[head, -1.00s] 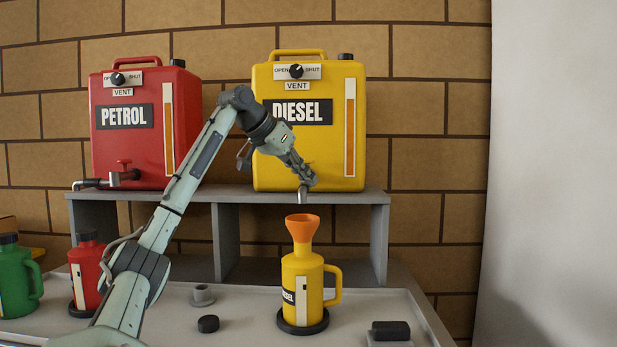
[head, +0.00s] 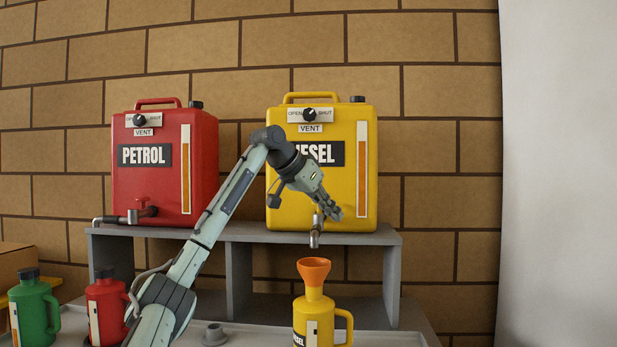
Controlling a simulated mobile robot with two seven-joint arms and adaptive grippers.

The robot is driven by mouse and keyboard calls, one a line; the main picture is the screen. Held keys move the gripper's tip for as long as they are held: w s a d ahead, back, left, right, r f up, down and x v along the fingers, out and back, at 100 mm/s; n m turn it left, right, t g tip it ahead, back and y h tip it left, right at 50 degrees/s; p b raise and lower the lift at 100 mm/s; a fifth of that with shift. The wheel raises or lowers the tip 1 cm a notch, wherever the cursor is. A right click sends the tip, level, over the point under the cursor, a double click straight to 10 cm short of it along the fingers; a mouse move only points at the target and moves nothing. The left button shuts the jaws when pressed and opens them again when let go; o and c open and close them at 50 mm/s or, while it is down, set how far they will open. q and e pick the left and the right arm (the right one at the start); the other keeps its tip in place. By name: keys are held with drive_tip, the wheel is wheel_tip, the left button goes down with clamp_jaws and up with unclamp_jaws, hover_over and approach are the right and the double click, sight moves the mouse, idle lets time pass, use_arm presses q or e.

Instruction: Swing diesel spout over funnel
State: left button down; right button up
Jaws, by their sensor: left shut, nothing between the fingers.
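The yellow diesel container (head: 289,190) stands on the grey shelf. Its metal spout (head: 315,238) hangs at the container's front and points down. The orange funnel (head: 313,270) sits in the neck of a yellow can (head: 308,312) below. In the picture the spout's end is in line above the funnel, with a gap between them; depth is hard to judge. My left gripper (head: 331,210) is shut and empty, in front of the container just up and right of the spout. Whether it touches the spout is unclear. My wrist covers part of the DIESEL label. My right gripper is not in view.
A red petrol container (head: 200,170) with its own tap (head: 140,213) stands on the shelf (head: 390,238) at left. A red can (head: 106,305) and a green can (head: 34,310) stand below at left. A small grey cup-like part (head: 213,335) lies on the bench.

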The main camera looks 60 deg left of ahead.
use_arm(q)
drive_tip(key=s+a+r, duration=0.4)
drive_tip(key=s+r, duration=0.1)
drive_tip(key=r, duration=0.1)
drive_tip(key=shift+s+a+r, duration=0.25)
drive_tip(key=shift+s+a, duration=0.05)
drive_tip(key=shift+s, duration=0.05)
idle(0.5)
